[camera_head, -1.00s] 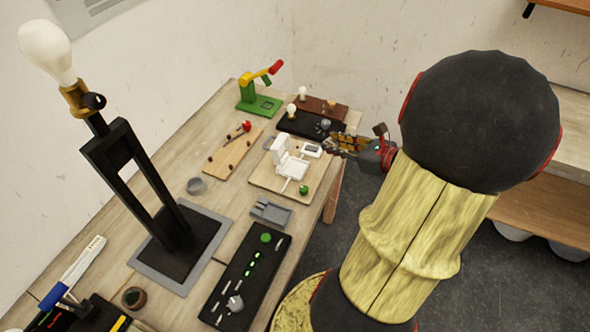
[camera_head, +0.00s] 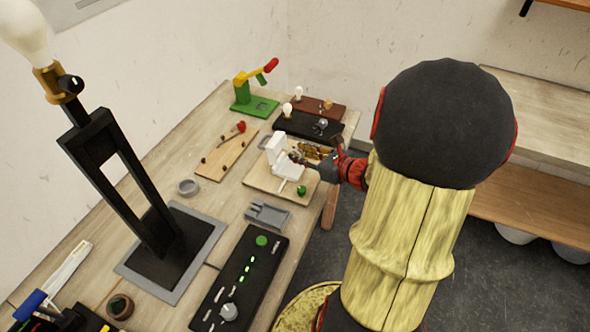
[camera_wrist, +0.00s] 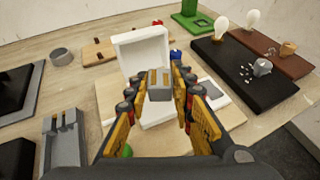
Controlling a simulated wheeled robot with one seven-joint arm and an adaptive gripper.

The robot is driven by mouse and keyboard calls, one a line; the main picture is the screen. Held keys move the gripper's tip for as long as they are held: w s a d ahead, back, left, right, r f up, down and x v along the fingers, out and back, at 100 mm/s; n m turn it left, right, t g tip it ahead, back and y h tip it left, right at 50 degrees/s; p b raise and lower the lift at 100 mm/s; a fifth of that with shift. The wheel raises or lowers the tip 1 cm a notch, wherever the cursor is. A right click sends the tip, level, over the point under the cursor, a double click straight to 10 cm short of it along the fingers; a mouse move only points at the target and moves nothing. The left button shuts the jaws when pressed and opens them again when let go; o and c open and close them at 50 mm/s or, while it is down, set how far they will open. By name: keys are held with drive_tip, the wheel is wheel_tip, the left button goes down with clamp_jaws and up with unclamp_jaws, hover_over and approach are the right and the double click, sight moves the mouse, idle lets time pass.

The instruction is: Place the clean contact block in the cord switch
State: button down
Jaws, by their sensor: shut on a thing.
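The cord switch (camera_head: 287,168) is a white box on a light wooden board, with its white lid (camera_wrist: 143,52) standing open; it also shows in the wrist view (camera_wrist: 158,113). My gripper (camera_wrist: 160,88) is shut on a small grey contact block (camera_wrist: 160,79) with brass-coloured strips on it. In the wrist view the block shows in front of the open switch; whether it touches the switch I cannot tell. In the head view my gripper (camera_head: 300,158) is at the right side of the switch and hides the block.
A grey tray (camera_head: 267,214) with slots lies in front of the board. A green button (camera_head: 301,190) is at the board's front corner. A black board with a bulb (camera_head: 308,124) lies behind. A tall black lamp (camera_head: 125,185) stands left.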

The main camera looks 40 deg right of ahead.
sight(295, 172)
drive_tip(key=shift+w+a+f+b, duration=0.25)
drive_tip(key=shift+w+f, duration=0.2)
drive_tip(key=shift+f, duration=0.2)
drive_tip(key=shift+w+a+f+b, duration=0.2)
drive_tip(key=shift+w+f, duration=0.25)
drive_tip(key=shift+f, duration=0.15)
drive_tip(key=shift+f+b, duration=0.9)
drive_tip(key=shift+f, duration=0.5)
drive_tip(key=shift+f, duration=0.15)
drive_tip(key=c, duration=1.8)
unclamp_jaws()
